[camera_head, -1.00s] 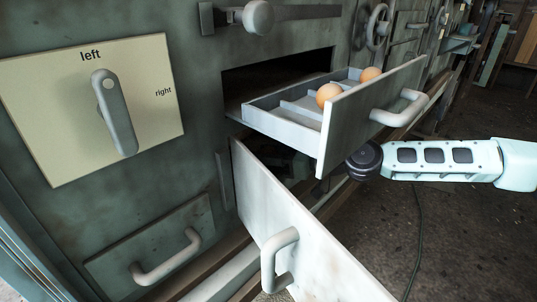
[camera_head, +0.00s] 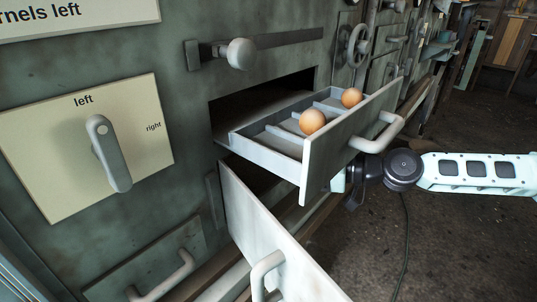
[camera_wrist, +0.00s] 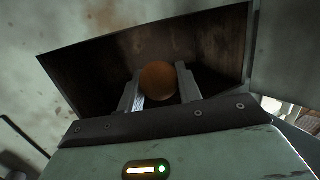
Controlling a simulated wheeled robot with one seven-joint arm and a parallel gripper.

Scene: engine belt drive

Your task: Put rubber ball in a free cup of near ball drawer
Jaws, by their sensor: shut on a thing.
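In the wrist view my gripper (camera_wrist: 158,84) is shut on an orange-brown ball (camera_wrist: 157,76), with one finger on each side of it. A dark rectangular opening lies behind the ball. In the head view an open pale grey drawer (camera_head: 243,141) has dividers and holds two orange balls, a nearer one (camera_head: 312,122) and a farther one (camera_head: 351,97). The drawer's left end looks empty. My arm comes in from the right, below the drawer handle. My fingers and the held ball are hidden behind the drawer front there.
Below the drawer a pale panel with a handle (camera_head: 266,272) stands open, close under the drawer front. A left/right lever plate (camera_head: 60,150) and a sliding knob (camera_head: 241,53) are on the cabinet wall. Open floor (camera_head: 455,245) lies to the right.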

